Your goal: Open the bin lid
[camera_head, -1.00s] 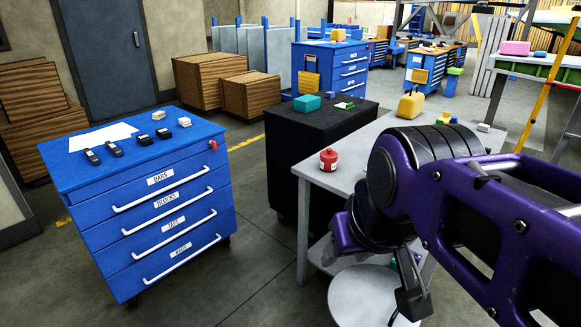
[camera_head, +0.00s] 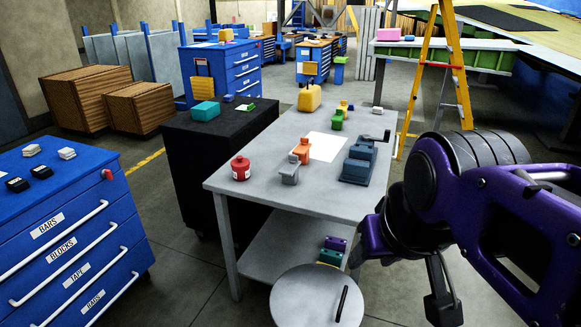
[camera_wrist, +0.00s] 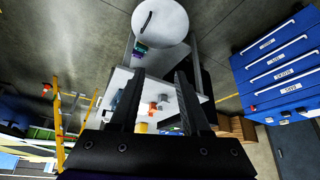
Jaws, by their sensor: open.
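The bin's round light-grey lid (camera_head: 305,300) lies flat at the bottom of the head view, in front of the table, with a dark bar handle (camera_head: 342,303) across its right part. The lid (camera_wrist: 170,28) and its handle also show at the top of the wrist view. The bin's body is hidden under the lid.
A grey table (camera_head: 262,187) stands behind the bin, bearing a red canister (camera_head: 240,168), a blue vise (camera_head: 359,162) and several small items. A blue drawer cabinet (camera_head: 75,250) is at the left, a black cabinet (camera_head: 188,170) beside the table. A yellow ladder (camera_head: 424,75) stands behind.

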